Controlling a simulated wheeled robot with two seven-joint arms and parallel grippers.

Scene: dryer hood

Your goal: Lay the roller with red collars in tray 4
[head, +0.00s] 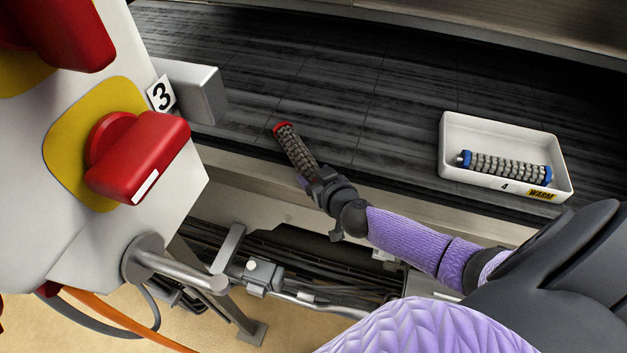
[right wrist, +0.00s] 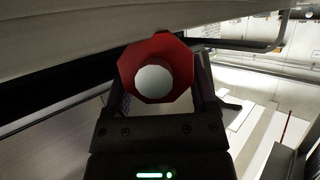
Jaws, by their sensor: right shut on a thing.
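The roller with red collars (head: 295,150) is a grey ribbed cylinder. One red collar shows at its far end; the near end is hidden by my gripper. My right gripper (head: 312,178) is shut on it and holds it tilted near the front edge of the dark surface. In the right wrist view a red collar (right wrist: 130,68) with a pale round core faces the camera between the fingers (right wrist: 158,100). Tray 4 (head: 472,180) is a white tray at the right, apart from the gripper. A roller with blue collars (head: 508,167) lies in it. My left gripper is out of view.
A white machine housing with a red knob (head: 140,155) on a yellow disc stands at the left. The dark slatted surface (head: 385,100) between box and tray is clear. A metal edge runs along its front.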

